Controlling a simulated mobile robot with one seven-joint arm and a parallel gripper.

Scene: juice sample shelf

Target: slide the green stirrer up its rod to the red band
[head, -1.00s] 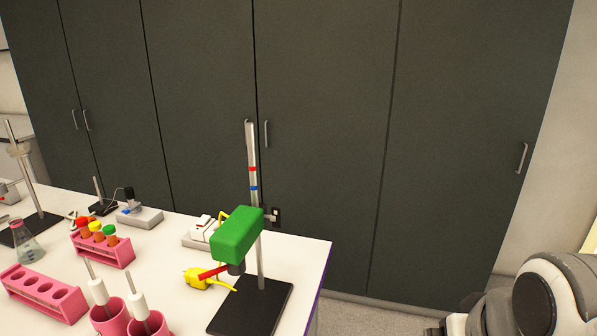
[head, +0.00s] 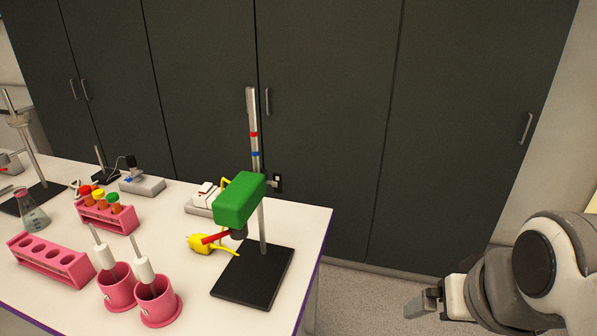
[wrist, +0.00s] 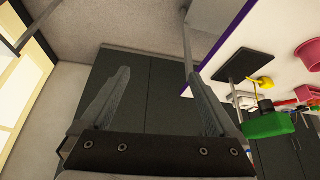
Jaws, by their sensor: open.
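The green stirrer (head: 239,200) sits on an upright metal rod (head: 262,222) that rises from a black base plate (head: 253,275). A red band (head: 253,134) circles the rod well above the stirrer, with a blue band (head: 255,154) just under it. My gripper (head: 424,303) is off the right side of the table, apart from the stirrer and lower than it. In the wrist view my gripper (wrist: 158,100) is open with nothing between its fingers. The stirrer (wrist: 269,125) shows there at the right, beyond the right finger.
Two pink cups (head: 158,305) with white-handled tools, a pink rack (head: 50,262) and a rack of capped tubes (head: 107,215) stand left of the stand. A yellow plug (head: 199,243) lies beside it. Dark cabinets (head: 330,120) stand behind. The floor right of the table is clear.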

